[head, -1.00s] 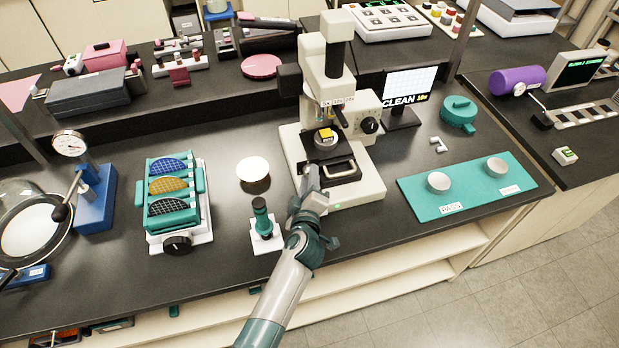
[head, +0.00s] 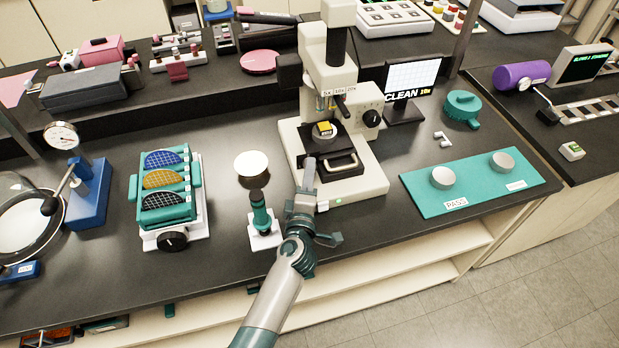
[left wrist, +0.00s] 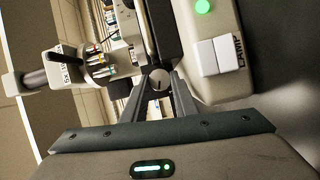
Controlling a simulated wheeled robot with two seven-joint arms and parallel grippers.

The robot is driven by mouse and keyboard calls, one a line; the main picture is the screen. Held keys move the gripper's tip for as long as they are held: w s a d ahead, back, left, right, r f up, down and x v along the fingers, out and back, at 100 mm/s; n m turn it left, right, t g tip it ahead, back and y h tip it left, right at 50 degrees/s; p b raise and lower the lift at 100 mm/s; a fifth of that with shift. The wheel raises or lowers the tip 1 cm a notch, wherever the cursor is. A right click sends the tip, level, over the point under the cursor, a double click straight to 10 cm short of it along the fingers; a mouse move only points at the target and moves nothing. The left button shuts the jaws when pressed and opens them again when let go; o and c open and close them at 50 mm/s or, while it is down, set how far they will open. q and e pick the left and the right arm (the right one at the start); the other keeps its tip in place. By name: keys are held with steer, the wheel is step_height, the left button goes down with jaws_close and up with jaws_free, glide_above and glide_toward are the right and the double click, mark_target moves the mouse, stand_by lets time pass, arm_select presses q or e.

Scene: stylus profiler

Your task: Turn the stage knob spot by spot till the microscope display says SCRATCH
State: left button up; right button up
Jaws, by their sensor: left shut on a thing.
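The cream microscope (head: 326,64) stands mid-bench, with a yellow sample (head: 324,128) on its stage. Its display (head: 412,78) shows a pale grid and reads CLEAN 10x. My left gripper (head: 308,172) is at the front left of the stage. In the left wrist view, the round stage knob (left wrist: 160,79) with a dark index line sits between the tips of my left gripper (left wrist: 160,88), which is shut on it. The gripper hides the knob in the head view. My right gripper is not in view.
A teal mat (head: 472,183) with two round pieces lies to the right. A green-handled tool on a white base (head: 262,222) stands close left of my arm, with a white disc (head: 251,165) behind it. A teal wafer rack (head: 166,195) stands further left.

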arm_select(q)
steer(key=shift+f+n+t+b, duration=0.15)
steer(key=shift+n+t+b, duration=0.15)
steer(key=shift+n+b, duration=0.6)
steer(key=o, duration=0.8)
